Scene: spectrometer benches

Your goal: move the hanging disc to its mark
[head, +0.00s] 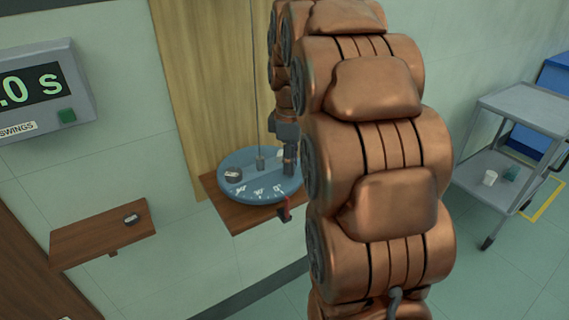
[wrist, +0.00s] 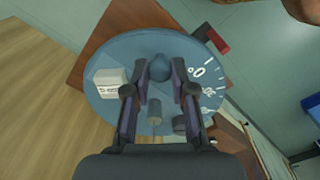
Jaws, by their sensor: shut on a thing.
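The blue hanging disc (head: 243,159) lies level over a brown wall shelf (head: 238,223), with white ticks and numbers on its front rim. A thin wire rises from its grey hub (head: 260,163). My gripper (head: 290,165) also shows in the head view, at the disc's right side. A red pointer (wrist: 218,40) stands at the shelf's edge, beside the rim and apart from the 0 (wrist: 197,71). My arm hides part of the disc's right side.
A white labelled block (wrist: 108,82) and a dark round weight (head: 233,174) sit on the disc. A timer (head: 42,90) hangs at left above a small shelf (head: 90,240) holding a dark piece (head: 131,219). A grey trolley (head: 530,108) stands at right.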

